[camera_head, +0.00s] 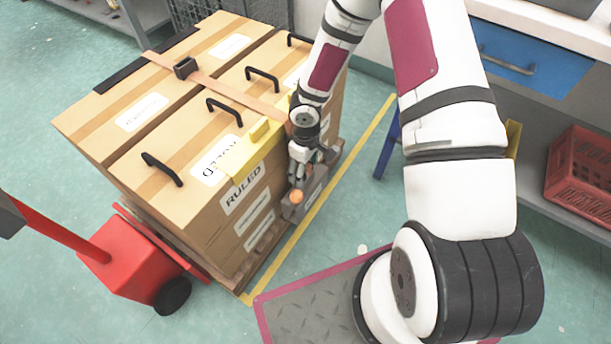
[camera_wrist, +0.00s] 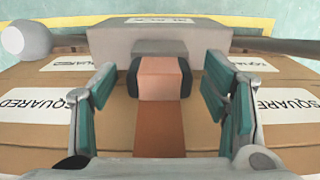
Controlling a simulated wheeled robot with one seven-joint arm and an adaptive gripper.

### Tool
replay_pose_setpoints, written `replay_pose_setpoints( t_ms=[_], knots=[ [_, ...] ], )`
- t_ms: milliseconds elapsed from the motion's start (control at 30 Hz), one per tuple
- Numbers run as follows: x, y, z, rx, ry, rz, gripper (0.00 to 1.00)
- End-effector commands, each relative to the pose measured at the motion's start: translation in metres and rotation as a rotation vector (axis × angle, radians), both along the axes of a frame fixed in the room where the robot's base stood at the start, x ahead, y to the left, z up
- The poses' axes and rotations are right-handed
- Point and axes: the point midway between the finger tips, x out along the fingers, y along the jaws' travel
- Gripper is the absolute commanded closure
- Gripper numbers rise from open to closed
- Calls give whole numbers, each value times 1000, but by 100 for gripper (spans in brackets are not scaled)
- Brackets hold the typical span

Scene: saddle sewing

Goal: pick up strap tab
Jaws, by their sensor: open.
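The strap tab (camera_wrist: 158,78) is a light tan end piece on a brown strap (camera_wrist: 158,128). In the wrist view it lies against a grey block (camera_wrist: 155,42), with a dark piece on each side of it. My gripper (camera_wrist: 163,105) is open, with one green-padded finger on each side of the strap and gaps between. Nothing is held. In the head view my gripper (camera_head: 302,168) is low beside the right side of the cartons, just above the grey block (camera_head: 308,198).
Large cartons (camera_head: 170,150) with black handles stand on a pallet, crossed by a tan strap (camera_head: 225,92) with a dark buckle (camera_head: 186,68). A red pallet jack (camera_head: 135,262) stands at left. Floor inside the yellow line is narrow.

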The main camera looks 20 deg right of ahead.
Motion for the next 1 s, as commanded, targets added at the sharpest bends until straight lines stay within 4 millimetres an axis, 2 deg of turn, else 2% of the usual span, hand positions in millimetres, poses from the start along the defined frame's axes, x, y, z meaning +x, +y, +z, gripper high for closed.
replay_pose_setpoints(
  t_ms=[267, 367, 500, 533, 833, 1000],
  knots=[
    [1, 0, -3, 0, -1, 0, 32],
    [1, 0, -3, 0, -1, 0, 50],
    [0, 0, -3, 0, -1, 0, 82],
    [0, 0, -3, 0, -1, 0, 85],
    [1, 0, -1, 0, -1, 0, 85],
    [1, 0, 21, 0, -3, -1, 85]
  ],
)
